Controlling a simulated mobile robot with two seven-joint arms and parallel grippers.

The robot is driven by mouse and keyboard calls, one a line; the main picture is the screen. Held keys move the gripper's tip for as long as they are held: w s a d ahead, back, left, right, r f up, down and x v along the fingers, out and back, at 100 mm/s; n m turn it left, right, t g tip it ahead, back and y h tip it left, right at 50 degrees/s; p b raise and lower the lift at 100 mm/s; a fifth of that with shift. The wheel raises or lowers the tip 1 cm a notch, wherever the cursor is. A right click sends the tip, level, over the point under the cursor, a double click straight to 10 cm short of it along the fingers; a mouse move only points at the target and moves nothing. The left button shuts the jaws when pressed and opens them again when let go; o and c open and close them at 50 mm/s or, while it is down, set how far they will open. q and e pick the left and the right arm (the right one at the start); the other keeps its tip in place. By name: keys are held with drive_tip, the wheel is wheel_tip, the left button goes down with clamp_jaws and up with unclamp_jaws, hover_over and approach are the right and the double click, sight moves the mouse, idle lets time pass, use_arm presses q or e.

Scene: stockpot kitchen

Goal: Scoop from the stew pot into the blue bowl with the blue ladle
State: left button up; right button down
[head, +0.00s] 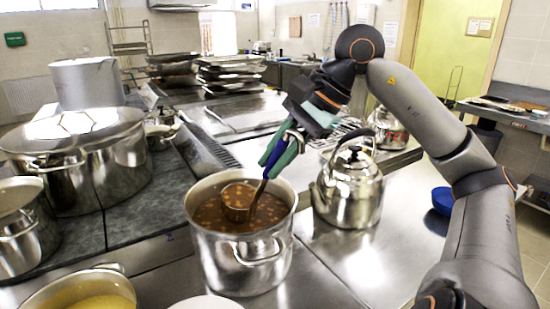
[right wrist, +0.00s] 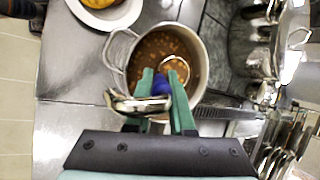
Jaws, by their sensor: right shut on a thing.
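The stew pot (head: 243,262) is a shiny steel pot of brown stew with chunks. It also shows in the right wrist view (right wrist: 117,55). The ladle has a blue handle (head: 273,160) and a metal cup (head: 238,203) that sits in the stew, inside the pot. My right gripper (head: 279,153), with green fingers, is shut on the handle above the pot's right rim. In the right wrist view the blue handle (right wrist: 161,84) lies between the fingers. The blue bowl (head: 442,200) is on the counter at the right, partly hidden by my right arm. My left gripper is not in view.
A steel kettle (head: 348,190) stands close right of the stew pot. Large lidded pots (head: 75,165) stand at the left. A pot of yellow food (head: 45,297) is at the front left. Bare counter (head: 340,255) lies between the kettle and my right arm.

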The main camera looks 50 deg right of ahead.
wheel_tip(320, 180, down, 2)
drive_tip(key=shift+f+b, duration=0.1)
drive_tip(key=shift+b, duration=0.7)
wheel_tip(320, 180, down, 2)
drive_tip(key=shift+f+b, duration=0.25)
drive_tip(key=shift+b, duration=0.95)
drive_tip(key=shift+f+b, duration=1.75)
drive_tip(key=shift+f, duration=0.1)
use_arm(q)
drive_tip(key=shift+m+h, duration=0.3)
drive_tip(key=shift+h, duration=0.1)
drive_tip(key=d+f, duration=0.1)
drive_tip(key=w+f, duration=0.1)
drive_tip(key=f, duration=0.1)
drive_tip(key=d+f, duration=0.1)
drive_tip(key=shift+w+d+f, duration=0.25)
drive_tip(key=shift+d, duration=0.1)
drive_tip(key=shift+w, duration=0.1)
